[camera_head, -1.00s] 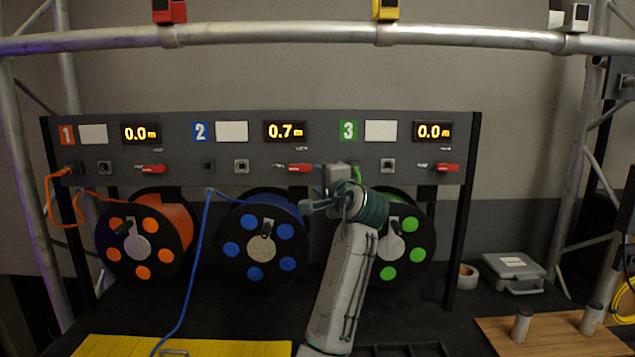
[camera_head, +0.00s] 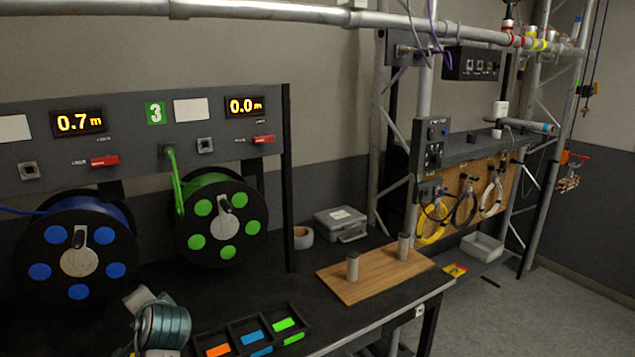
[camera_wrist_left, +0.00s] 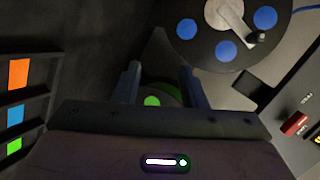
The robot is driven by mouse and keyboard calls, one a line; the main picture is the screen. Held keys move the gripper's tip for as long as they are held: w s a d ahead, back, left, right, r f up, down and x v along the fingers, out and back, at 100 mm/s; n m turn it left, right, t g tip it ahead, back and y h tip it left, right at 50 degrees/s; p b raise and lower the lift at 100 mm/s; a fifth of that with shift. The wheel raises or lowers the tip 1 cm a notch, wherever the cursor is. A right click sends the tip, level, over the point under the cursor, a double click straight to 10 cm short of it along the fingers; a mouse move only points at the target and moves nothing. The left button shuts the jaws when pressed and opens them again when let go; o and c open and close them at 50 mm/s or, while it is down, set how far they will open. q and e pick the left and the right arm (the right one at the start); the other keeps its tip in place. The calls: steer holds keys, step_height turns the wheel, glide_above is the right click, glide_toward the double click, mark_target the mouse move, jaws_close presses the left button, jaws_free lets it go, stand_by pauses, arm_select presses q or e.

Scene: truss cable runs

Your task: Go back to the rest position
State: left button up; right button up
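My left gripper (camera_wrist_left: 160,80) shows in the left wrist view with its two fingers apart and nothing between them. A green-spotted reel (camera_wrist_left: 152,98) shows beyond the gap. In the head view, a teal and grey arm joint of mine (camera_head: 163,326) is at the bottom left, in front of the reels and left of the parts tray (camera_head: 240,333). The fingers cannot be made out there. My right gripper is in neither view.
The reel panel (camera_head: 130,150) stands at left with the blue reel (camera_head: 78,255) and green reel (camera_head: 222,217). A green cable (camera_head: 177,185) is plugged under label 3. A wooden board (camera_head: 370,275) with two posts, a tape roll (camera_head: 303,237) and a grey case (camera_head: 341,223) lie on the table.

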arm_select(q)
steer(key=s+d+f+n+g+h, duration=0.1)
steer(key=s+d+f+g+h, duration=0.15)
steer(key=s+f, duration=0.9)
steer(key=s+d+f+n+g+h, duration=0.1)
steer(key=s+d+f+h, duration=0.15)
steer(key=s, duration=0.65)
steer(key=s+d+f+n+g+h, duration=0.1)
steer(key=s+d+f, duration=0.25)
steer(key=s, duration=0.45)
steer(key=s+d+f+n+g+h, duration=0.15)
steer(key=s+f, duration=0.25)
steer(key=s, duration=0.5)
step_height(320, 180, down, 31)
steer(key=a+g, duration=0.1)
steer(key=a, duration=0.2)
steer(key=s+f+g, duration=0.1)
steer(key=s+f, duration=1.7)
steer(key=shift+a+f+n+h, duration=0.2)
steer(key=shift+a+n+h, duration=0.15)
steer(key=shift+a, duration=0.1)
steer(key=shift+s, duration=0.1)
